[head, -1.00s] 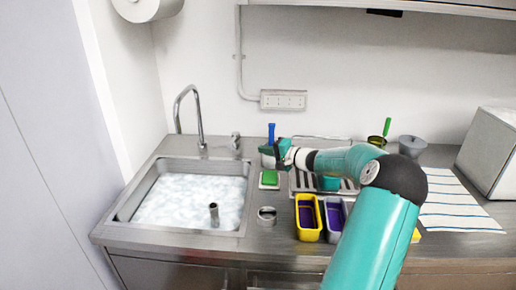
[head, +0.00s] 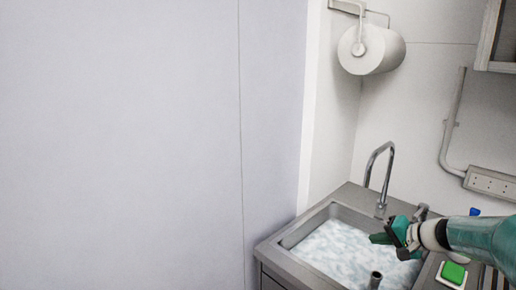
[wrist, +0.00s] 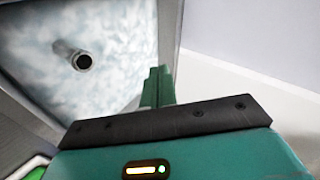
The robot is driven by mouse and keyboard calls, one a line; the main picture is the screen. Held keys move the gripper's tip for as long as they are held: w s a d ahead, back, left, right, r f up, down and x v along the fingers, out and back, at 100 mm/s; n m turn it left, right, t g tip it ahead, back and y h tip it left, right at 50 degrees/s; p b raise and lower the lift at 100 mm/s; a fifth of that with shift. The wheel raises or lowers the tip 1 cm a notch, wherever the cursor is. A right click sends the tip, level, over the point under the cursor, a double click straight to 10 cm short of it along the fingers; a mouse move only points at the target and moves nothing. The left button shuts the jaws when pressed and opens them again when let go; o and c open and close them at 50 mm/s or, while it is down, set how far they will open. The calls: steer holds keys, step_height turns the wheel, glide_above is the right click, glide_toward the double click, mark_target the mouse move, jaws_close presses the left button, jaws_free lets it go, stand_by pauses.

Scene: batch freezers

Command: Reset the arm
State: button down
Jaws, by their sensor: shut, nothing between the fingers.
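My gripper (head: 380,238) is at the right of the head view, reaching in from the right edge and pointing left over the sink (head: 292,238). In the wrist view its two green fingers (wrist: 157,86) lie together, with nothing seen between them. The sink holds foamy water, and a grey upright pipe (head: 375,280) stands in it. The same pipe shows in the wrist view (wrist: 82,61). Most of my arm is outside the head view.
A faucet (head: 377,165) rises behind the sink, close to my gripper. A green sponge (head: 453,272) lies right of the sink. A paper roll (head: 372,52) hangs on the wall above. A plain pale wall panel (head: 120,140) fills the left.

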steer(key=s+a+r+n+g+h, duration=0.1)
steer(key=s+a+r+n+g, duration=0.1)
steer(key=s+a, duration=0.5)
steer(key=s+a+r+n+g+h, duration=0.1)
steer(key=s+a+n+g, duration=0.15)
steer(key=a, duration=0.85)
steer(key=s+a+r+n+h, duration=0.1)
steer(key=s+a+n, duration=0.1)
steer(key=s, duration=0.6)
steer(key=s+a+r+n+h, duration=0.1)
steer(key=s+a, duration=0.3)
steer(key=s, duration=0.5)
steer(key=shift+n+t+h, duration=0.45)
steer(key=shift+h, duration=0.35)
